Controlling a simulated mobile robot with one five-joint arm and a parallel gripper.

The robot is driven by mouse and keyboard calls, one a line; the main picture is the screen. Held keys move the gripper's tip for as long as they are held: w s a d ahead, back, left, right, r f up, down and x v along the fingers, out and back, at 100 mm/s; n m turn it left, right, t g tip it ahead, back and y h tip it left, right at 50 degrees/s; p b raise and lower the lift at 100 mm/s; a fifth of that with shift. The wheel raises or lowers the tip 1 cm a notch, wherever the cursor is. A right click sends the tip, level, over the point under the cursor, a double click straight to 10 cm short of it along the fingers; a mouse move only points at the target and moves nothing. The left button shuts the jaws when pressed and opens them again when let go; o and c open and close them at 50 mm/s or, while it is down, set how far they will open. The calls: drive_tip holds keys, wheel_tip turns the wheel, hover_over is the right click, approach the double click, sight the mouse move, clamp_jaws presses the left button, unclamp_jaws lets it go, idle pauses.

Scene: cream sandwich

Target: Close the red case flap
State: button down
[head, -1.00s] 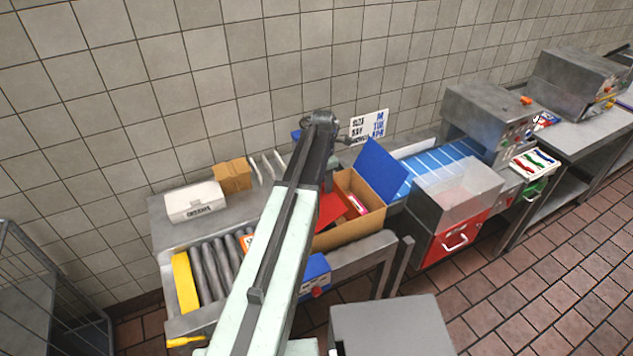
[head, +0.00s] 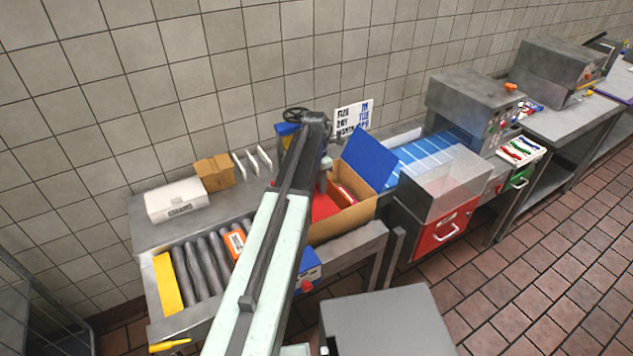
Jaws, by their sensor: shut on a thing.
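The case is an open cardboard box (head: 345,220) on the steel counter, right of my arm. Its blue flap (head: 369,160) stands up and leans outward at the back right. The red flap (head: 322,206) shows at the box's left side, partly covered by my arm. My gripper (head: 323,183) hangs below the arm's far end, at the red flap's upper edge. It looks shut on the red flap, but the fingertips are small and mostly hidden. A red item (head: 344,192) shows inside the box.
A roller bed (head: 201,268) with an orange packet (head: 235,244) lies left of my arm. A white carton (head: 176,201) and a small brown box (head: 214,173) stand behind it. A red-fronted bin (head: 440,232) stands right of the case. A grey cabinet top (head: 385,325) is in front.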

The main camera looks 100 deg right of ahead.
drive_tip(key=c, duration=1)
unclamp_jaws()
drive_tip(key=shift+f, duration=0.1)
drive_tip(key=shift+o, duration=0.8)
drive_tip(key=shift+s+d, duration=0.1)
wheel_tip(320, 180, up, 8)
drive_tip(key=p, duration=0.8)
drive_tip(key=shift+w, duration=0.2)
drive_tip(key=shift+f, duration=0.1)
